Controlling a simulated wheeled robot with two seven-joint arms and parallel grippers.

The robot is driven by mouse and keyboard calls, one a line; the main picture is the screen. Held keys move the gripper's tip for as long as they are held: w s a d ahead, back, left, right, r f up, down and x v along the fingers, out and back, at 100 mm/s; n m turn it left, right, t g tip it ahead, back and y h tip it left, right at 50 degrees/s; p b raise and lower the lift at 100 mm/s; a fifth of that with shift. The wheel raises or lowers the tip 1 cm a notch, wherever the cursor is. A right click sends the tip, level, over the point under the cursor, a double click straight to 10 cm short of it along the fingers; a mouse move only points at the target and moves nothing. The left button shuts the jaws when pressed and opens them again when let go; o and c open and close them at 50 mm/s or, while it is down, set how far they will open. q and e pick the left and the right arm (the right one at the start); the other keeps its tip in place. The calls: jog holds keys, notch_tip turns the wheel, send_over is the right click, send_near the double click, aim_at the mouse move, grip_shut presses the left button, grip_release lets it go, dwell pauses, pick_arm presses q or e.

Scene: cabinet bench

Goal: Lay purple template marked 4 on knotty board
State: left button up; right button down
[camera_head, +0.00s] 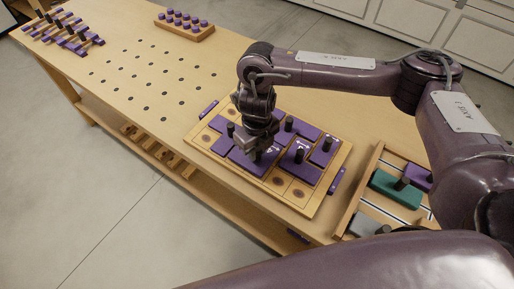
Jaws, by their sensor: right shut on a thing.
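The knotty board (330,188) is a pale wooden panel with dark round knots, lying on the bench. Several purple templates with black knobs lie over it, one at its right (323,150) and another at its front right (299,171). My right gripper (258,157) is over the middle of the board, shut on a purple template (249,165) by its knob. I cannot read a 4 on that template, and cannot tell whether it touches the board. The gripper hides part of the board and its templates. My left gripper is out of view.
A wooden tray (366,175) at the right holds a green block (394,188), a purple block (419,176) and a grey piece (369,229). A rack of purple-topped pegs (184,26) and a purple-barred rack (65,33) stand farther back. The dotted bench area is clear.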

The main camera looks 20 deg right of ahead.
jog(key=shift+f, duration=0.2)
jog(key=shift+f+b, duration=0.3)
jog(key=shift+b, duration=0.15)
jog(key=shift+f, duration=0.2)
dwell(1.0)
jog(key=c, duration=0.8)
grip_release()
notch_tip(320, 180, up, 8)
jog(key=p, duration=0.7)
jog(key=shift+p, duration=0.35)
